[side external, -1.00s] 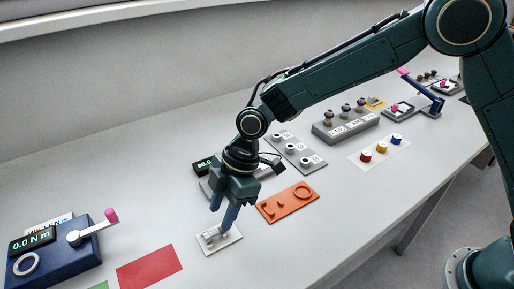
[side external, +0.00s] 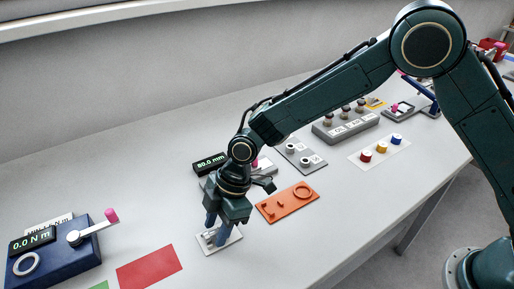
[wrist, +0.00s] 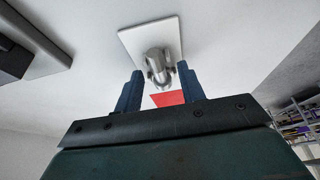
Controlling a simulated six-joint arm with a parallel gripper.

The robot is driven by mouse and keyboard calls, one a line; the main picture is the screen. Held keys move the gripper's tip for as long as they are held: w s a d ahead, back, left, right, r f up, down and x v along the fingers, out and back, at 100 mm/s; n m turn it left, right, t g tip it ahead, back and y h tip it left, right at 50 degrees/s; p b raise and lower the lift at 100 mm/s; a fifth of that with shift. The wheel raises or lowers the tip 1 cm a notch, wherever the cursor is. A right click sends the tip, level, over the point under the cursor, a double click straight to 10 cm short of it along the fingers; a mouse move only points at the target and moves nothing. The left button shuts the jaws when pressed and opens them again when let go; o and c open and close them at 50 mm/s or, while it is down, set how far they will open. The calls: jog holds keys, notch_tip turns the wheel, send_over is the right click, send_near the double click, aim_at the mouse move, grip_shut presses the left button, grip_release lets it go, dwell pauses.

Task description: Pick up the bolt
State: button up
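The bolt (wrist: 158,65) is a silver metal part on a small white plate (wrist: 135,38) in the wrist view. My gripper (wrist: 160,88) is open, with one blue finger on each side of the bolt's near end. A gap shows between the bolt and each finger. In the side view my gripper (side external: 217,234) points down with its fingers low over the white plate (side external: 208,251). The bolt is small there and mostly hidden by the fingers.
An orange tray (side external: 287,203) with cut shapes lies just right of my gripper. A red mat (side external: 149,267) and a blue box with a 0.0 N m display (side external: 33,241) are at left. A black 80.0 mm display (side external: 210,162) stands behind. Bare table lies in front.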

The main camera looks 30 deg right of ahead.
jog(key=shift+c, duration=0.3)
grip_shut()
dwell(0.3)
